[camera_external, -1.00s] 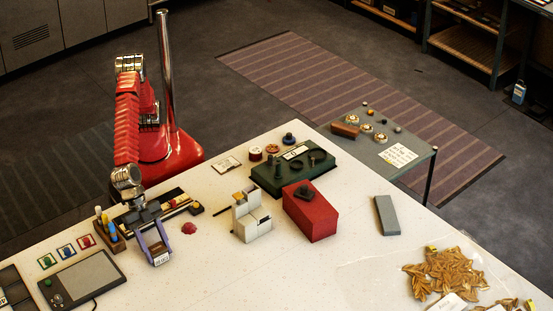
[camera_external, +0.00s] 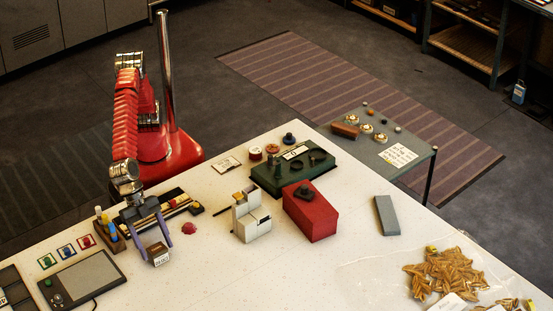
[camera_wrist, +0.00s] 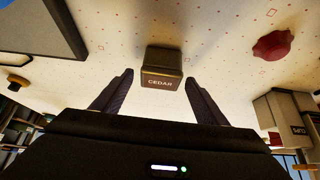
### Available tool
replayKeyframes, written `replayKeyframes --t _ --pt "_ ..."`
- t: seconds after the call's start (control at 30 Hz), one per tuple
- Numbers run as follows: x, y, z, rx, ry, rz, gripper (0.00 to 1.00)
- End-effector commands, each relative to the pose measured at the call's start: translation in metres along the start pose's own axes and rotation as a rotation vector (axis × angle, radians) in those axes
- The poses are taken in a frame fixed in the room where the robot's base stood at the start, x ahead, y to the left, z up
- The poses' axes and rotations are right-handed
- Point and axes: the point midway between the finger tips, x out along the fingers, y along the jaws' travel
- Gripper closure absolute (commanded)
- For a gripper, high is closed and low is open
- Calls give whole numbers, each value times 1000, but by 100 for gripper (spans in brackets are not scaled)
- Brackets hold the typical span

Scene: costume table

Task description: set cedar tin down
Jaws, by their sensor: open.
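The cedar tin (camera_external: 158,253) is a small dark brown block with a pale label on its front. It stands upright on the white table, left of the middle of the outside view. In the wrist view the tin (camera_wrist: 161,70) shows its "CEDAR" lettering, between and just beyond my fingertips. My gripper (camera_external: 155,243) is open, with one purple finger on each side of the tin. In the wrist view my gripper (camera_wrist: 160,82) shows a gap between each finger and the tin.
A black tablet (camera_external: 84,280) lies to the left of the tin. A pen holder (camera_external: 110,237) stands behind it on the left. A red lump (camera_external: 189,228) and a white block-shaped dispenser (camera_external: 252,220) are to the right. The table in front is clear.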

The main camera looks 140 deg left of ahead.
Motion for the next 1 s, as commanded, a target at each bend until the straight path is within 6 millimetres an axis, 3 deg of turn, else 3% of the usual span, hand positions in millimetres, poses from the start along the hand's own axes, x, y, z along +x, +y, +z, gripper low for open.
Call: replayKeyframes --t 0.6,1.0 --pt "-95 0 -1 0 2 0 33" --pt "-104 0 0 0 0 -1 33"
